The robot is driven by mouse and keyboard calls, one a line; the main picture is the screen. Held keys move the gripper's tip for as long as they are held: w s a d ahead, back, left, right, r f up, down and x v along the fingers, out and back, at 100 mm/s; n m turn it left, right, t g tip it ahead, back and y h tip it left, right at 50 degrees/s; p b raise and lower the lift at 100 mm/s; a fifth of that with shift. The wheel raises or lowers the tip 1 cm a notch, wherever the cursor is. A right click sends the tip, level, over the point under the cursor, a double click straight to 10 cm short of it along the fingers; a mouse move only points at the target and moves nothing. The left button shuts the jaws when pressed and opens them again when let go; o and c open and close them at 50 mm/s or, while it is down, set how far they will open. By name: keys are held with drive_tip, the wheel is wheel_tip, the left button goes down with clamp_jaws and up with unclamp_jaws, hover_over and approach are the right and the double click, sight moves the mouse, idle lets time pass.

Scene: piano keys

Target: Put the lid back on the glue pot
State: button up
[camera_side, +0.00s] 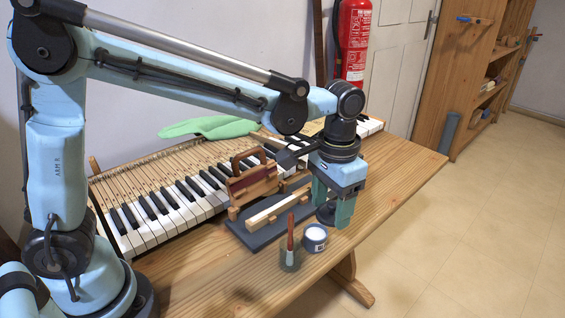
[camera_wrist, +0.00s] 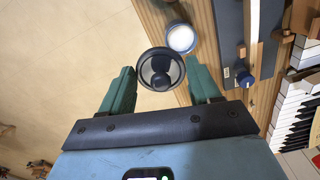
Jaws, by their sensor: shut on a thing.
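My gripper (camera_side: 333,207) is shut on a dark round lid (camera_side: 325,213) and holds it above the front of the bench. In the wrist view the lid (camera_wrist: 160,69) sits between the two green fingers (camera_wrist: 162,78), with its knob showing. The glue pot (camera_side: 315,238) stands upright on the bench near its front edge, open, with white inside and a blue label. It lies just below and left of the lid in the side view. In the wrist view the pot (camera_wrist: 182,37) shows just beyond the lid, partly beside it. The lid and pot look apart.
A glass jar with a red-handled brush (camera_side: 290,245) stands left of the pot. A dark board with a wooden key in a rest (camera_side: 275,210) lies behind it. The piano keyboard (camera_side: 170,205) runs along the bench (camera_side: 400,175). The bench to the right is clear.

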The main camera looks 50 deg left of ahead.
drive_tip(key=shift+w+a+f, duration=0.1)
drive_tip(key=shift+a+f, duration=0.5)
drive_tip(key=shift+f, duration=0.45)
drive_tip(key=shift+s+a+f, duration=0.1)
drive_tip(key=shift+a+f, duration=0.45)
drive_tip(key=shift+f, duration=0.55)
drive_tip(key=shift+w+a+f, duration=0.1)
drive_tip(key=shift+a+f, duration=0.5)
drive_tip(key=shift+f, duration=0.45)
drive_tip(key=shift+f, duration=0.2)
drive_tip(key=o, duration=1.2)
drive_tip(key=shift+o, duration=0.2)
wheel_tip(320, 180, up, 7)
idle(0.5)
